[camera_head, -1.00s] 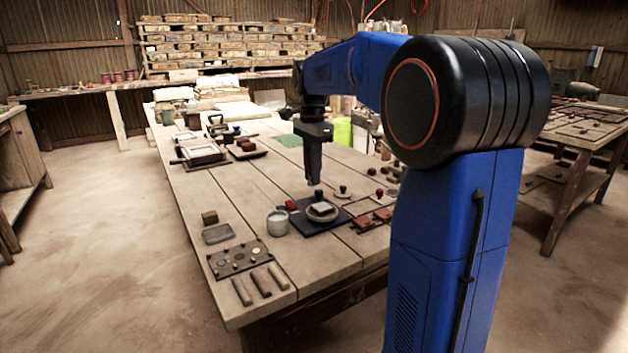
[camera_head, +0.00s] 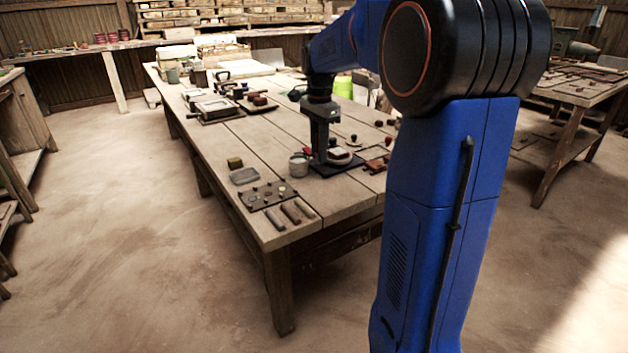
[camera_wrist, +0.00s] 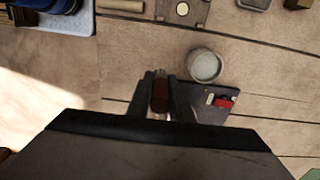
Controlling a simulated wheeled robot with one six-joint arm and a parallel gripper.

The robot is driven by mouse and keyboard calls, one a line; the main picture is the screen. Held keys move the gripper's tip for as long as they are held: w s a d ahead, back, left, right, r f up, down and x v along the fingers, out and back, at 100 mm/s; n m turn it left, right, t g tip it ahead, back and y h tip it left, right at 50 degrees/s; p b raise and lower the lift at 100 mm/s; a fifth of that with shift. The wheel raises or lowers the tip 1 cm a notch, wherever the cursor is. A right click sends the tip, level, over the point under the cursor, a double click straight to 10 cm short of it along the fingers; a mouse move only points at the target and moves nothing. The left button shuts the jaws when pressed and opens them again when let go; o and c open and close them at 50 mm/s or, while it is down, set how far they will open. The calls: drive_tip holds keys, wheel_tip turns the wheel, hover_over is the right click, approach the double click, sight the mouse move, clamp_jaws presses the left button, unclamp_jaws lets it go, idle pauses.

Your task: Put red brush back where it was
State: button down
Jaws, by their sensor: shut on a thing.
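My gripper (camera_head: 319,160) is low over the table's near part, between the pale cup (camera_head: 298,165) and the dish on the dark board (camera_head: 322,171). In the wrist view my gripper (camera_wrist: 160,98) is shut on a dark red piece with pale ends, which looks like the red brush (camera_wrist: 159,96). Whether it touches the table cannot be told. The fingers hide part of it. In the head view the held piece cannot be made out. The cup (camera_wrist: 205,66) and dark board (camera_wrist: 203,94) are to the right of the fingers in the wrist view.
A brighter red block (camera_wrist: 225,102) lies on the dark board. A plate with discs (camera_head: 266,195) and several bars (camera_head: 298,211) lie near the table's front corner. Bare planks lie behind.

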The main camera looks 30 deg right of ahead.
drive_tip(key=shift+f, duration=3.65)
drive_tip(key=shift+f, duration=0.1)
drive_tip(key=c, duration=1.6)
unclamp_jaws()
wheel_tip(320, 180, up, 11)
drive_tip(key=shift+w+f, duration=0.1)
drive_tip(key=shift+r, duration=0.75)
drive_tip(key=shift+a, duration=0.1)
